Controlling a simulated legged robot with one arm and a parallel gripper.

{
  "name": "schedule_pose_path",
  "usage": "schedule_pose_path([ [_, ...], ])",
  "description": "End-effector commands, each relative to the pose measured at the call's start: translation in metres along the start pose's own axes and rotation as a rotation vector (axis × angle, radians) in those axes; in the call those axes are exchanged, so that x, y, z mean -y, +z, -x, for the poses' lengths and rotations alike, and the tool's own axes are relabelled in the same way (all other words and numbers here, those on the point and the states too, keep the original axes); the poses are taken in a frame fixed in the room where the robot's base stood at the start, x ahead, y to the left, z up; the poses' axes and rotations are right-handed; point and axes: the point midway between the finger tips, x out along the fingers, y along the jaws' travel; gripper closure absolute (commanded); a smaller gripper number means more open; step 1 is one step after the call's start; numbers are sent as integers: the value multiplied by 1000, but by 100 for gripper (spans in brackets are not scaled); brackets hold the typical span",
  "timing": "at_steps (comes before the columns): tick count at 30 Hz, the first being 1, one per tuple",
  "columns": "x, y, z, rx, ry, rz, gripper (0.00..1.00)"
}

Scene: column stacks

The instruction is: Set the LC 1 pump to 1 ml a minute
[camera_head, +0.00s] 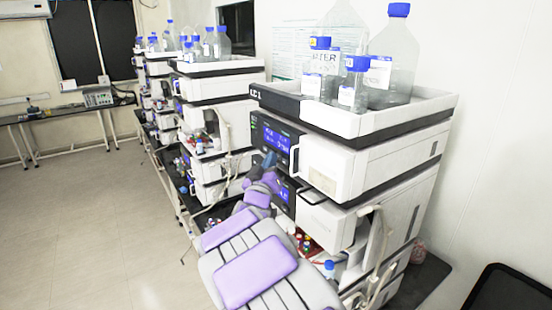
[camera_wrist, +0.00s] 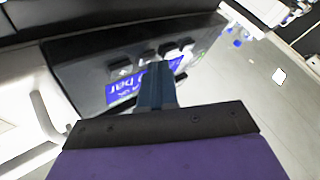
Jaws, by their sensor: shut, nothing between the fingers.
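The LC 1 stack stands at the right in the head view, with a dark label (camera_head: 270,93) on its top tray. Its upper module has a black front panel with a lit blue display (camera_head: 277,139); the digits are too small to read. In the wrist view the display (camera_wrist: 112,92) appears upside down with "bar" on it, partly hidden by my fingers. Grey buttons (camera_wrist: 121,69) line the panel beside it. My gripper (camera_wrist: 157,68) is shut and empty, its blue fingertips in front of the button row. Contact cannot be told. In the head view my gripper (camera_head: 269,159) is just below the upper display.
A lower module with another blue display (camera_head: 282,192) sits under the upper one. Blue-capped bottles (camera_head: 390,55) stand in the top tray (camera_head: 350,125). A small blue-capped bottle (camera_head: 329,268) is low by the stack. Other stacks (camera_head: 215,88) stand behind; the floor (camera_head: 90,220) at left is clear.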

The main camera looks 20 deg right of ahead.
Motion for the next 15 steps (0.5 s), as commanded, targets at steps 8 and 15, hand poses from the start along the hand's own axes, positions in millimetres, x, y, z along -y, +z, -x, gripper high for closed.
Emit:
schedule_pose_path([
  [8,6,-7,9,-1,-1,0,100],
  [15,8,-8,11,0,0,0,100],
])
